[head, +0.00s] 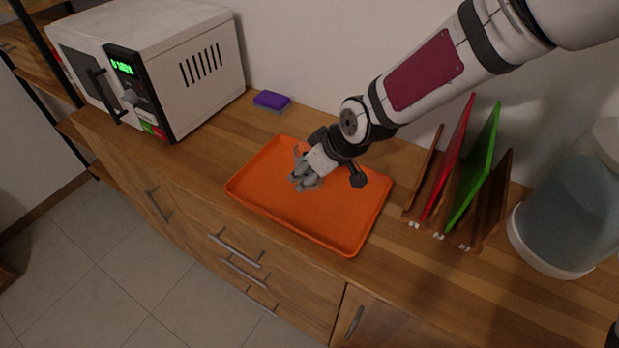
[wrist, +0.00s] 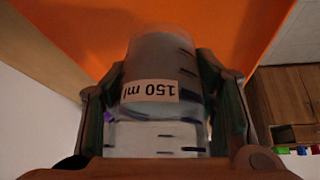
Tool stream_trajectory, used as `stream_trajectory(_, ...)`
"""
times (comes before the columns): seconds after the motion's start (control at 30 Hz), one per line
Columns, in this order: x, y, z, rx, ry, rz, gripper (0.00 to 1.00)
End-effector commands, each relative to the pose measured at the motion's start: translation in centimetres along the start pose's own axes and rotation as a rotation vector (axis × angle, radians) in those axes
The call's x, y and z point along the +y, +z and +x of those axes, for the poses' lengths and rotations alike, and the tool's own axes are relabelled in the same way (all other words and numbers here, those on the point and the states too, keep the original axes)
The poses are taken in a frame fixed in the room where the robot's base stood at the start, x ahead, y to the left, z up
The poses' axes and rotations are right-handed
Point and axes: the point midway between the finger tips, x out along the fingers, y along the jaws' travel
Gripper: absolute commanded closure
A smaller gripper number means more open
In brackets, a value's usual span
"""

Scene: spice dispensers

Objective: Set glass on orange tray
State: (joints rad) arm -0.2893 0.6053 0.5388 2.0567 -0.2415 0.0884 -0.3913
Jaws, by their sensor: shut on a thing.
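The orange tray (head: 345,232) lies flat on the wooden counter, and its orange surface also fills the upper part of the wrist view (wrist: 220,28). My gripper (head: 306,180) is over the tray, a little left of its middle in the head view. In the wrist view my gripper (wrist: 160,105) is shut on a clear glass (wrist: 160,60) with dark marks and a "150 ml" label. The glass is mostly hidden by the fingers in the head view. I cannot tell whether the glass touches the tray.
A white microwave (head: 180,75) stands at the left, with a purple sponge (head: 271,100) near the wall. A rack with red and green boards (head: 472,170) and a large clear container (head: 565,215) stand to the right. The tray looks otherwise empty.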

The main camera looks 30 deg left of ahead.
Motion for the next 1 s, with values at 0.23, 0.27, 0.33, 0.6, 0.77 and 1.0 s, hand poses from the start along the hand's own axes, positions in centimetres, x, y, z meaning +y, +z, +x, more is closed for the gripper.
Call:
stream_trajectory(0.23, 0.3, -0.1, 1.0, -0.001, -0.001, -0.001, 0.93)
stream_trajectory(0.27, 0.3, 0.1, 1.3, -0.001, -0.002, 0.000, 0.93)
stream_trajectory(0.33, 0.2, 0.5, 2.1, -0.002, -0.002, -0.001, 0.93)
stream_trajectory(0.6, 0.3, 1.2, 3.4, 0.001, 0.001, -0.001, 0.93)
stream_trajectory(0.77, 0.3, 1.3, 3.4, 0.001, 0.001, -0.001, 0.93)
stream_trajectory(1.0, 0.2, 1.4, 3.6, 0.000, 0.000, 0.000, 0.24)
